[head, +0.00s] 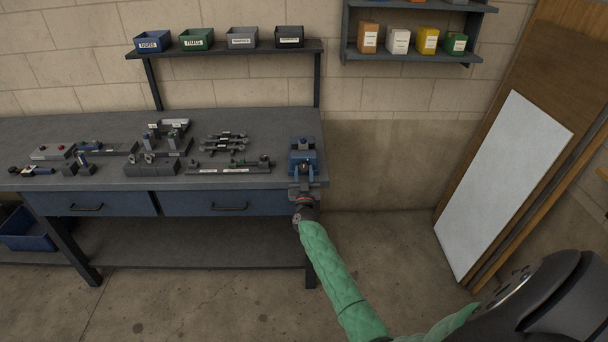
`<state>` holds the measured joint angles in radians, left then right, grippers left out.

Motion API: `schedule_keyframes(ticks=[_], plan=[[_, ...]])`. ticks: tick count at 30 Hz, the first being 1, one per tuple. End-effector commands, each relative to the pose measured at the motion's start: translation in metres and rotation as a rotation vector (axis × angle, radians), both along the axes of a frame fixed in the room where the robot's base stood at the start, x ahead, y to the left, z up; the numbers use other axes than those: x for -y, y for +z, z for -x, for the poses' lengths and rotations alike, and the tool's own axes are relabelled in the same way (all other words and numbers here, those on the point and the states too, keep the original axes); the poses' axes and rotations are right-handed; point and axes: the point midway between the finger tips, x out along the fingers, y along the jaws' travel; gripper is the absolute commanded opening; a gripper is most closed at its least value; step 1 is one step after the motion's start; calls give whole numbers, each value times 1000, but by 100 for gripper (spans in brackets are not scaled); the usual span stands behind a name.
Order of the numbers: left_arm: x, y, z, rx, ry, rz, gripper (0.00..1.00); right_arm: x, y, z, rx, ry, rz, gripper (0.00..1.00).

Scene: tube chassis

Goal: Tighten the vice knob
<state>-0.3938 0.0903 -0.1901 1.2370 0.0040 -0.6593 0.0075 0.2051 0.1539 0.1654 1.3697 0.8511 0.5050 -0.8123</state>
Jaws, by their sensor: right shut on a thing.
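A blue vice (303,157) is mounted at the right front corner of the grey workbench (255,127). My right arm, in a green sleeve, reaches up from the lower right to the front of the vice. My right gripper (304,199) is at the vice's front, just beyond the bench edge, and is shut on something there. The vice knob is hidden by the gripper, and the fingers are too small to make out. My left gripper is not in view.
Several tools and fixtures (155,160) lie on the bench left of the vice. Drawers (231,204) sit under the bench top. A shelf with bins (240,40) is above. A white board (515,180) leans at the right. The floor right of the bench is clear.

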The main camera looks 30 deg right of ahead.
Motion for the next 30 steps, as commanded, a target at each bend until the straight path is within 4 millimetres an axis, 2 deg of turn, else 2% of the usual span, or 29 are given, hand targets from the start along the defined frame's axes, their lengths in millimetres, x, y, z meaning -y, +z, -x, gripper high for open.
schedule_keyframes(ticks=[6, 18, 24, 30], plan=[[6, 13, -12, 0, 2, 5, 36, -2, -2, -1, 85, 0, -140, 14], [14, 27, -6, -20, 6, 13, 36, -5, 0, -2, 236, 0, -389, 14], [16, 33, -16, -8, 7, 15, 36, -5, 0, -3, 283, 0, -464, 14], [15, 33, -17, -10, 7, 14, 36, -5, 1, -3, 305, 0, -499, 14]])
